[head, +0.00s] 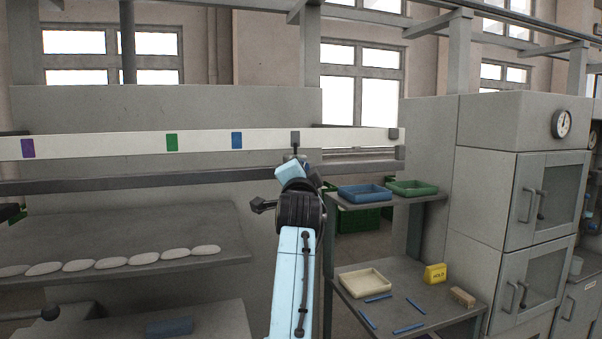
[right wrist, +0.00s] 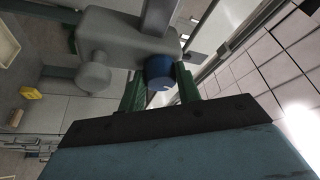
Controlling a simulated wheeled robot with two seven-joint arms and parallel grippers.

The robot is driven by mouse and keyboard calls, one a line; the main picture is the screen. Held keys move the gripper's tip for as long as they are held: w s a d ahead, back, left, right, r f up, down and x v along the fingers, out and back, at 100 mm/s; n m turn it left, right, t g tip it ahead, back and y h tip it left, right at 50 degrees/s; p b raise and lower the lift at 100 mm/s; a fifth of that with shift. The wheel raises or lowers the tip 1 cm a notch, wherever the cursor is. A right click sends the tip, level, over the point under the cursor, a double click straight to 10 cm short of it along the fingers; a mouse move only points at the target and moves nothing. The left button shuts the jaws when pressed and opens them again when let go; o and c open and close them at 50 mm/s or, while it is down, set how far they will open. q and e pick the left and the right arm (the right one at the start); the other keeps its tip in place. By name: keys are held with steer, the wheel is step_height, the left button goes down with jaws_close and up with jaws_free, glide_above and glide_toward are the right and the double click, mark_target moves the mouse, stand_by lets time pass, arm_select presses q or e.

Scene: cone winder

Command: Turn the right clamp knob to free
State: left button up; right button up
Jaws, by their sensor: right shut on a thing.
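My right gripper (right wrist: 160,88) is at a grey clamp (right wrist: 130,38). Its two dark green fingers are on either side of a round blue knob (right wrist: 160,70) on the clamp's near face, and are shut on it. In the head view the right gripper (head: 297,158) is just below the clamp (head: 295,137) on the white rail; the knob is not clear there. A dark shape with a green tip at the left edge, seemingly my left gripper (head: 14,213), is cut off, so its jaw state cannot be read.
The white rail (head: 90,146) carries purple, green and blue tags. A second grey block (head: 393,133) is at its right end. Pale rolls (head: 120,262) lie on the grey table at left. A shelf cart (head: 415,270) with trays stands right of my arm, beside grey cabinets (head: 485,170).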

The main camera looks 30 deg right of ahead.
steer(key=shift+r+m+g+p, duration=0.15)
steer(key=shift+m+g+p, duration=0.6)
steer(key=shift+m, duration=1.05)
steer(key=o, duration=1)
steer(key=shift+r, duration=0.1)
